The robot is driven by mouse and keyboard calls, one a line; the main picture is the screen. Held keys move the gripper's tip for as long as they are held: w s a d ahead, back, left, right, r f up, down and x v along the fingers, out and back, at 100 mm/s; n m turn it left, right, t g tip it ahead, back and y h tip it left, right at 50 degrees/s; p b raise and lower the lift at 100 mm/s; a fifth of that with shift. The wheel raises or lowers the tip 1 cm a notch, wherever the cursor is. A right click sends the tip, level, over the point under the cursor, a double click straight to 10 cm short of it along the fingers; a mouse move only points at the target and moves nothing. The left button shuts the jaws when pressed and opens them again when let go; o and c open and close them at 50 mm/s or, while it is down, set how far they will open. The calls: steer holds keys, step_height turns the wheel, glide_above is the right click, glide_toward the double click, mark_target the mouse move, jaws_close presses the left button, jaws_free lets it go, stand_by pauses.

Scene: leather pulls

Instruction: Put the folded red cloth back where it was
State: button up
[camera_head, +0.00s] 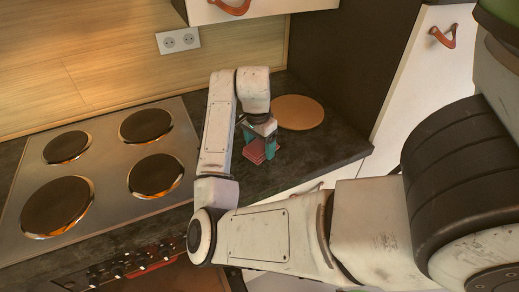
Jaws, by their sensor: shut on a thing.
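The folded red cloth (254,152) is a small reddish stack on the dark countertop, right of the stove. My gripper (259,146) points down over it, with teal fingers around the cloth, and is shut on it. The cloth is at or just above the counter surface; I cannot tell whether it touches. Part of the cloth is hidden by the fingers and my arm.
A round wooden board (298,112) lies just behind and right of my gripper. The stove (105,166) with several round burners is to the left. The counter (322,152) has free room at right, ending at a dark tall panel (350,65).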

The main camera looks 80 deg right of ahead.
mark_target(257, 147)
steer(key=shift+f, duration=0.9)
steer(key=shift+f, duration=0.15)
steer(key=o, duration=1)
steer(key=r, duration=0.8)
steer(key=a+r+p, duration=0.1)
steer(key=r, duration=0.3)
steer(key=shift+w+r, duration=0.2)
steer(key=shift+w, duration=0.05)
